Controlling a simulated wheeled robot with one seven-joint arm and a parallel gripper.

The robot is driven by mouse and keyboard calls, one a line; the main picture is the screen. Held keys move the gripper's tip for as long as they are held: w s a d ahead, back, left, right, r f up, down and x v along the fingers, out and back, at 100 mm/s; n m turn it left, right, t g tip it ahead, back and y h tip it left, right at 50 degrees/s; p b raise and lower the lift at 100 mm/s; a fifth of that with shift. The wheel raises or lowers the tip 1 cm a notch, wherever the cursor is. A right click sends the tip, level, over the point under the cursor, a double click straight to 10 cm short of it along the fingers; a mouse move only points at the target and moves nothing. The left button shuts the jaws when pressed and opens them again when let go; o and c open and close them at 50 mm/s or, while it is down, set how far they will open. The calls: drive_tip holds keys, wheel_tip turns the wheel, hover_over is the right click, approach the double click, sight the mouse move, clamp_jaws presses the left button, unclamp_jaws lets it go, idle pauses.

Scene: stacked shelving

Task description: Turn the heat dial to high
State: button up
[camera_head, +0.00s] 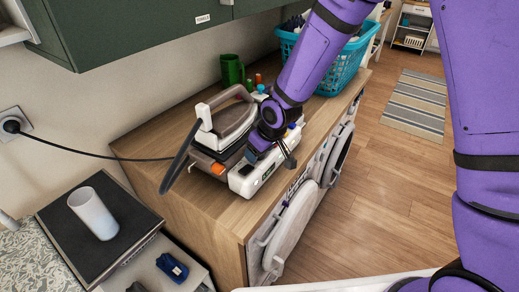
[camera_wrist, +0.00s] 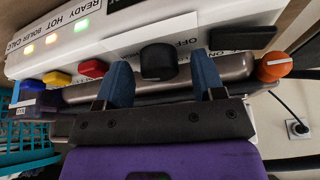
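A steam iron (camera_head: 231,125) rests on its station (camera_head: 252,172) on the wooden counter. In the wrist view the station's white front panel (camera_wrist: 210,25) carries a black dial (camera_wrist: 158,62) by an "OFF" label. An orange knob (camera_wrist: 273,67) sits at the right; which one is the heat dial is not marked legibly. My gripper (camera_wrist: 160,66) is open, with its two blue fingers apart on either side of the black dial. I cannot tell whether they touch it. In the head view my gripper (camera_head: 271,153) is at the station's front, partly hidden by my arm.
Yellow, red and blue buttons (camera_wrist: 57,78) and lit lamps are on the panel's left. A teal laundry basket (camera_head: 345,68) and green mug (camera_head: 231,70) stand on the counter. A power cord runs to the wall socket (camera_head: 14,124). Green cabinets (camera_head: 130,30) hang above.

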drive_tip(key=v, duration=1)
drive_tip(key=shift+d+r, duration=0.15)
drive_tip(key=shift+r, duration=0.2)
drive_tip(key=shift+s, duration=0.1)
drive_tip(key=s+d+r+m+t+h, duration=0.1)
drive_tip(key=s+d+r+m+h, duration=0.1)
drive_tip(key=s+d+r, duration=0.4)
drive_tip(key=s+d+r+m+t+h, duration=0.1)
drive_tip(key=s+d+r+m, duration=0.1)
drive_tip(key=d+r, duration=0.7)
drive_tip(key=s+d+r+m, duration=0.2)
drive_tip(key=s+d+r, duration=0.1)
drive_tip(key=s, duration=0.4)
drive_tip(key=s+d+r+m, duration=0.2)
drive_tip(key=s+d+r, duration=0.1)
drive_tip(key=s+d, duration=0.3)
drive_tip(key=shift+s+m, duration=0.4)
drive_tip(key=shift+s, duration=0.75)
